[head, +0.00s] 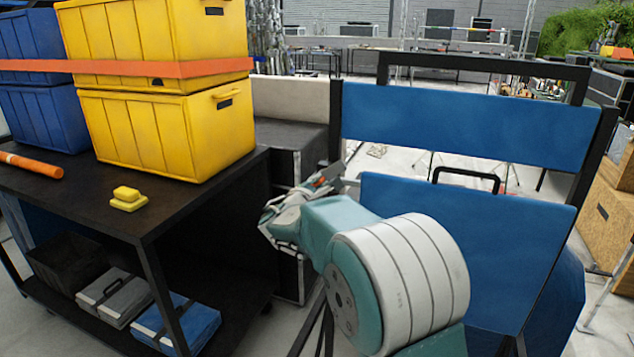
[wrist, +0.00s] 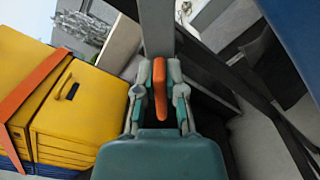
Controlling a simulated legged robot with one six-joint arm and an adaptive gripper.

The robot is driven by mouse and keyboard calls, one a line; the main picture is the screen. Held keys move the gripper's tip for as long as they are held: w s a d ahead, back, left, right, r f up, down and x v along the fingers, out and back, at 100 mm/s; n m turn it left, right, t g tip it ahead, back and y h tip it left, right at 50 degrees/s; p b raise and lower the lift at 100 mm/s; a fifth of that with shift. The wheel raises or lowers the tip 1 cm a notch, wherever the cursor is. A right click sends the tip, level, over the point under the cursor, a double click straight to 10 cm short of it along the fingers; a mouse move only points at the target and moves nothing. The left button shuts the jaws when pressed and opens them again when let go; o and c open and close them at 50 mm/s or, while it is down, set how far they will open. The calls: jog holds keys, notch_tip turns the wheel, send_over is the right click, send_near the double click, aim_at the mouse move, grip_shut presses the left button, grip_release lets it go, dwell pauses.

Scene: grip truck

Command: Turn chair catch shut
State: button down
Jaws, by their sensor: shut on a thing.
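The chair has a blue back panel (head: 470,128) and a blue lower panel (head: 450,240) on a black frame, and stands at the right in the head view. The catch (wrist: 159,88) is a small orange lever, upright between my fingers in the wrist view. My gripper (head: 322,184) is beside the chair's left post in the head view, and it also shows in the wrist view (wrist: 160,80). It is shut on the catch, with a finger on each side. In the head view the fingers hide much of the catch, so its exact angle is unclear.
A black cart (head: 190,215) stands at the left with stacked yellow crates (head: 165,135), blue crates (head: 40,118), an orange strap and a small yellow block (head: 128,199). Wooden boxes (head: 605,210) stand at the far right. A dark case is behind my gripper.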

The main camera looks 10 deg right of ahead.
jog(key=m, duration=0.2)
jog(key=f+m, duration=0.1)
jog(key=m, duration=0.2)
jog(key=shift+s+d, duration=0.1)
jog(key=shift+d, duration=0.05)
jog(key=shift+f+m, duration=0.2)
jog(key=shift+m, duration=1.1)
jog(key=shift+f, duration=0.15)
jog(key=c, duration=0.7)
grip_release()
jog(key=shift+s+a+r, duration=0.2)
jog(key=shift+s+a, duration=0.15)
jog(key=shift+s, duration=0.1)
jog(key=v, duration=1.1)
jog(key=shift+f, duration=0.15)
